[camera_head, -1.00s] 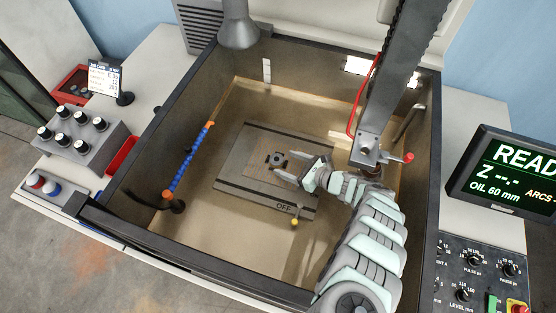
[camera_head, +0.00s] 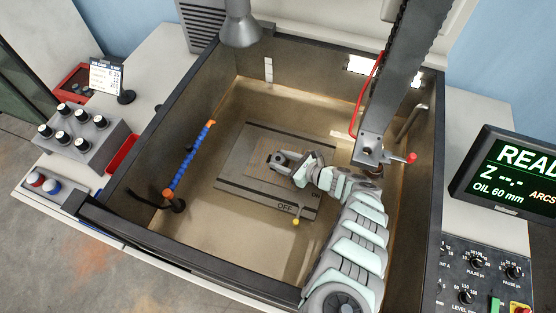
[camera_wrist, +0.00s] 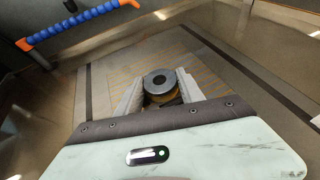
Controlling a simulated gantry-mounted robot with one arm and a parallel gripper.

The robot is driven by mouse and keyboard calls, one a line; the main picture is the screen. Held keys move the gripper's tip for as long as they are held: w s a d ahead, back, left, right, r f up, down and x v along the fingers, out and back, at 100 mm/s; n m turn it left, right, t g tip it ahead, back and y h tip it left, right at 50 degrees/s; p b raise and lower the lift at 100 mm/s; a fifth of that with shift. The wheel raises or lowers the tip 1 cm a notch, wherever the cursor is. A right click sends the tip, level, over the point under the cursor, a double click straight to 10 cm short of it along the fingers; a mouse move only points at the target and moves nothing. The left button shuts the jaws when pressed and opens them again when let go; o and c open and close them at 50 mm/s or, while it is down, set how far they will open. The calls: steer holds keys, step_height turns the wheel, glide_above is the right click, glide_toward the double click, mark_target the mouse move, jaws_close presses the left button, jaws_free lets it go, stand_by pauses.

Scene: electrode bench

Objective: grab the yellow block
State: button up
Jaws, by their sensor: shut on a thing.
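My gripper (camera_head: 277,160) reaches down over the plate in the tank, its two pale fingers closed on a small piece. In the wrist view the fingers (camera_wrist: 159,82) press on either side of this piece. It has a round grey top (camera_wrist: 159,79) with a dark hole, and a yellowish, brass-coloured part (camera_wrist: 164,98) shows beneath it. I take this to be the yellow block; its lower part is hidden by the fingers and my palm. In the head view the piece is small and mostly covered.
The flat grey plate (camera_head: 240,170) lies on the tank floor. A lever with a yellow knob (camera_head: 296,222) stands at its front edge. A blue jointed hose (camera_head: 190,160) rises on the left. Tank walls (camera_head: 165,120) surround the work area; a red-tipped handle (camera_head: 410,158) hangs to the right.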

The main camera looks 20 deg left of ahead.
jaws_close()
steer(key=shift+r, duration=0.2)
stand_by(0.5)
